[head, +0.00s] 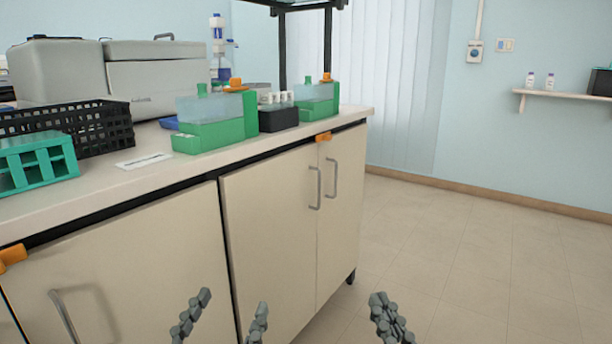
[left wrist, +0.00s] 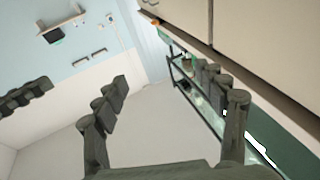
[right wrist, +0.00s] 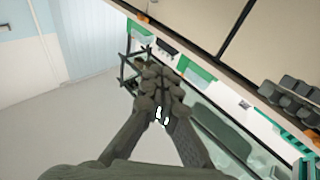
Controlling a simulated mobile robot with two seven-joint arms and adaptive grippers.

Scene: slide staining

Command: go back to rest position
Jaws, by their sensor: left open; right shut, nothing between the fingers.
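My left gripper (head: 222,318) is at the bottom of the head view, in front of the cabinet doors and below the bench top. Its two fingers are spread apart with nothing between them, and they also show apart in the left wrist view (left wrist: 165,98). My right gripper (head: 390,318) is to the right of it, over the floor beyond the cabinet's end. Its fingers are together and hold nothing, as the right wrist view (right wrist: 158,90) also shows. Both grippers are clear of the bench items.
The bench (head: 110,193) carries a black basket (head: 100,124), a teal rack (head: 40,163), green staining boxes (head: 212,135) and a grey machine (head: 155,70). Cabinet doors (head: 265,235) with handles stand close behind my left gripper. The floor (head: 480,260) at right is free. A wall shelf (head: 570,95) is far right.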

